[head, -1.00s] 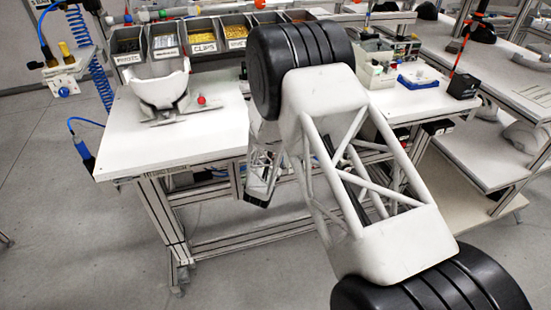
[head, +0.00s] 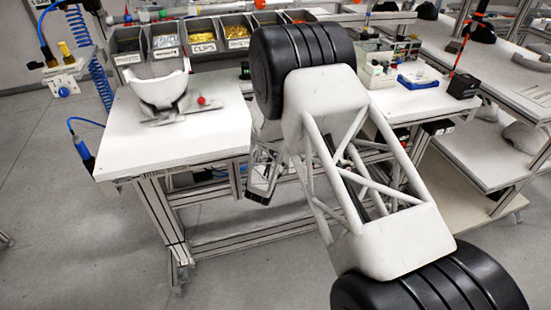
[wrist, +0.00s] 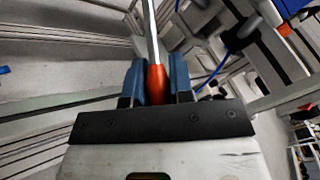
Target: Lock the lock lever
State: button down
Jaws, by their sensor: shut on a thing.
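A white helmet shell (head: 160,90) sits in a grey fixture (head: 183,107) on the left part of the workbench. A red ball knob (head: 202,101) stands at the fixture's right side; it looks like the end of the lock lever, whose arm is too small to make out. My gripper (head: 262,178) hangs beside the bench's front edge, below the top and away from the fixture. In the wrist view its blue fingers (wrist: 158,80) are shut on the orange handle (wrist: 157,92) of a thin metal-shafted tool (wrist: 150,32). The tool is not clear in the head view.
The white workbench top (head: 120,130) is clear in front of the fixture. Several grey parts bins (head: 204,47) line its back. A blue tray (head: 418,80) and a dark box (head: 463,86) are at the right. My arm hides the bench's middle.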

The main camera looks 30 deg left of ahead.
jog(key=shift+r, duration=0.1)
jog(key=shift+s+d+r+n+g+h, duration=0.2)
jog(key=shift+r+n+g, duration=0.2)
jog(key=shift+r+g, duration=0.15)
jog(key=shift+s+d+r+n+g+h, duration=0.1)
jog(key=shift+s+d+r+n+g, duration=0.1)
jog(key=shift+r+n+g, duration=0.3)
jog(key=c, duration=1)
grip_release()
jog(key=shift+s, duration=0.1)
jog(key=f+v, duration=0.2)
jog(key=v, duration=1.4)
jog(key=shift+s, duration=0.5)
